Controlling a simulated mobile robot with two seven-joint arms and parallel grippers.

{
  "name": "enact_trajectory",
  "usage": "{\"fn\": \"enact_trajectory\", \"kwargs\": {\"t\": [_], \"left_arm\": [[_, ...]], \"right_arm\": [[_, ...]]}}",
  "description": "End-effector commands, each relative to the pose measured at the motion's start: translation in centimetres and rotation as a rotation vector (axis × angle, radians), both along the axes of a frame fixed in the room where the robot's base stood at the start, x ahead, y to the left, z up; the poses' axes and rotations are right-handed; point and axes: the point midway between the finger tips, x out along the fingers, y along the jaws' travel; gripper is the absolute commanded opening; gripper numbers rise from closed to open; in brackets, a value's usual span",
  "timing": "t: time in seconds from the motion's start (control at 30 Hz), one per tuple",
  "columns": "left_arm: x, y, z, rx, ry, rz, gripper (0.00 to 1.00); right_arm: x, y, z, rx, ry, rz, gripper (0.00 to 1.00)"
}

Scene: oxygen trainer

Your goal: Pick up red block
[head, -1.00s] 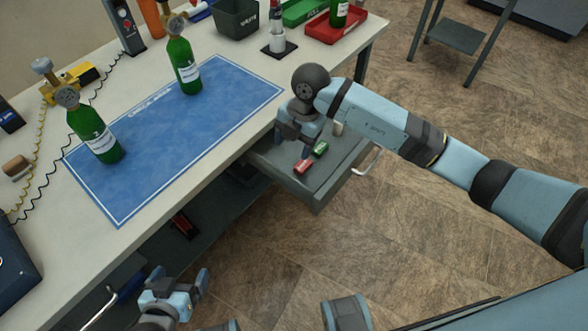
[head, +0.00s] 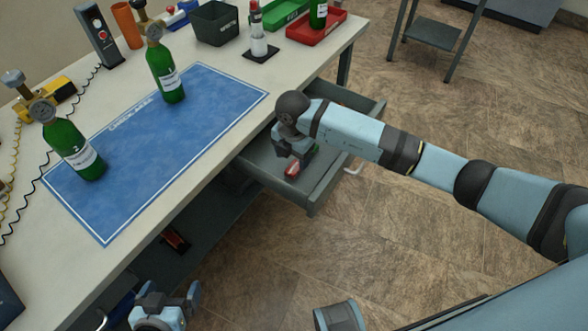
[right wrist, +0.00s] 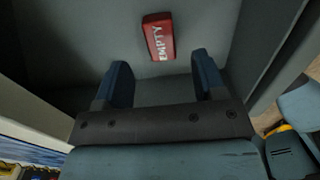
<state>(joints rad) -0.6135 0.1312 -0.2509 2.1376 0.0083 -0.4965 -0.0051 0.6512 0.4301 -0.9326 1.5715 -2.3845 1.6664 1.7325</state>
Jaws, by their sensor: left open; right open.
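The red block (head: 292,169) lies in the open grey drawer (head: 322,190) under the workbench. In the right wrist view the red block (right wrist: 158,37) shows white "EMPTY" lettering and lies on the drawer floor. My right gripper (head: 293,150) is over the drawer, close to the block. In the right wrist view its two fingers (right wrist: 160,82) are apart with nothing between them, and the block is just beyond the fingertips. My left gripper (head: 172,304) is open and empty, low at the bottom left.
A blue mat (head: 150,140) on the bench holds two green bottles (head: 165,75) (head: 72,150). A dark bin (head: 215,24), a green tray (head: 285,14) and a red tray (head: 316,28) stand at the back. The drawer walls surround the right gripper's space.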

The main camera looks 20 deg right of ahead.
Motion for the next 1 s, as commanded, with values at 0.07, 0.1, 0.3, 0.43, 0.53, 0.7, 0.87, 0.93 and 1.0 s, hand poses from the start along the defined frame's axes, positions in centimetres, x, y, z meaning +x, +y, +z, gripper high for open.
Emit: {"fn": "enact_trajectory", "kwargs": {"t": [0.07,0.1,0.3,0.43,0.53,0.7,0.87,0.93,1.0], "left_arm": [[0.0,0.0,-0.2,0.001,-0.001,-0.001,0.95],[0.0,0.0,-0.3,0.001,-0.001,-0.001,0.95],[0.0,-0.1,-0.3,-0.005,-0.006,-0.003,0.95],[0.1,-0.1,0.0,-0.008,-0.01,-0.003,0.95],[0.1,-0.1,0.2,-0.009,-0.014,-0.003,0.95],[0.1,-0.1,0.2,-0.009,-0.015,-0.002,0.95],[0.1,-0.1,0.0,-0.007,-0.012,-0.003,0.95],[0.1,-0.1,-0.1,-0.006,-0.009,-0.003,0.95],[0.0,-0.1,-0.3,-0.006,-0.007,-0.003,0.95]], "right_arm": [[-0.1,-0.1,-1.1,0.0,0.003,0.0,0.64],[-0.1,-0.1,-1.7,0.0,0.003,0.0,0.64],[0.0,-0.3,-4.5,0.0,0.002,0.0,0.64],[0.0,-0.3,-4.6,0.001,0.001,0.001,0.64],[0.0,-0.3,-4.6,0.001,0.001,0.001,0.64],[0.0,-0.3,-4.6,0.001,0.001,0.001,0.27],[0.0,-0.3,-4.6,0.001,0.001,0.001,0.1],[0.0,-0.3,-4.6,0.001,0.001,0.001,0.1],[0.0,-0.3,-4.6,0.001,0.001,0.001,0.1]]}}
